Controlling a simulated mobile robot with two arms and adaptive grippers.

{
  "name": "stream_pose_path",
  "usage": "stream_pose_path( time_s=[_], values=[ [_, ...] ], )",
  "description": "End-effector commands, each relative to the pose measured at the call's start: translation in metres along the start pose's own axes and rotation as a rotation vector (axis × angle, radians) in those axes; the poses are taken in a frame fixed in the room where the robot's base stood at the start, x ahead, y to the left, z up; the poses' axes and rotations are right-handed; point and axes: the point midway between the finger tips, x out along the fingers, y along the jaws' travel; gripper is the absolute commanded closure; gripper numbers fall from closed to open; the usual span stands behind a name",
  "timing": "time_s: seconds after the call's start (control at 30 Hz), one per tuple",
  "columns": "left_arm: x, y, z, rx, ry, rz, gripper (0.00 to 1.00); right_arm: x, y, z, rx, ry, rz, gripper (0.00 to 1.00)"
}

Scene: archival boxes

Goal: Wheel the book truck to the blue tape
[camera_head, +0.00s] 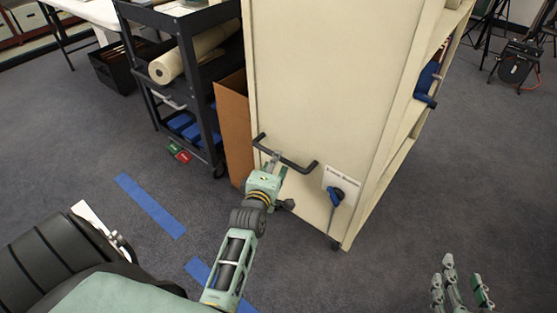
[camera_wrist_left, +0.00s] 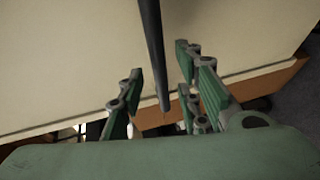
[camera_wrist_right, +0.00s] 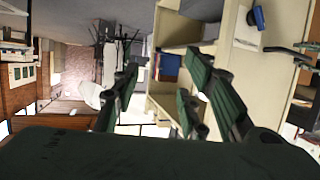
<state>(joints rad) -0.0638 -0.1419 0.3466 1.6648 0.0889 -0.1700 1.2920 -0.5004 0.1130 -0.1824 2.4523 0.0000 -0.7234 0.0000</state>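The book truck, a tall cream unit (camera_head: 320,80) on casters, stands in the middle of the head view. A dark bar handle (camera_head: 298,165) is on its near panel. My left gripper (camera_head: 275,160) is at the left part of this handle. In the left wrist view the dark bar (camera_wrist_left: 152,50) runs between its spread fingers (camera_wrist_left: 160,105), with gaps on both sides. Blue tape lies on the carpet as strips (camera_head: 150,205), left of the truck. My right gripper (camera_head: 463,292) is open and empty at the lower right; its fingers are also apart in the right wrist view (camera_wrist_right: 160,95).
A black cart (camera_head: 207,110) with a paper roll (camera_head: 172,66) and a brown board (camera_head: 233,130) stand close to the truck's left. Red and green items (camera_head: 178,152) lie on the floor there. The carpet to the right (camera_head: 470,180) is clear.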

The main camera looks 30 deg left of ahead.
Motion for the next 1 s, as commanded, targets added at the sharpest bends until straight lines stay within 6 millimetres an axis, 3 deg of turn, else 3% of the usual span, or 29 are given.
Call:
stream_pose_path(
  time_s=[0.23, 0.5, 0.7, 1.0],
  values=[
    [0.015, -0.001, 0.000, 0.001, 0.000, 0.002, 0.68, 0.001, -0.007, -0.051, 0.002, 0.259, -0.015, 0.60],
    [0.029, -0.001, 0.000, 0.001, 0.000, 0.001, 0.68, -0.015, -0.014, -0.104, 0.008, 0.530, -0.031, 0.60],
    [0.035, 0.000, 0.000, 0.000, 0.000, 0.001, 0.68, -0.028, -0.016, -0.125, 0.011, 0.651, -0.038, 0.60],
    [0.036, 0.001, 0.000, 0.001, 0.000, 0.000, 0.68, -0.032, -0.017, -0.132, 0.012, 0.687, -0.040, 0.60]
  ],
)
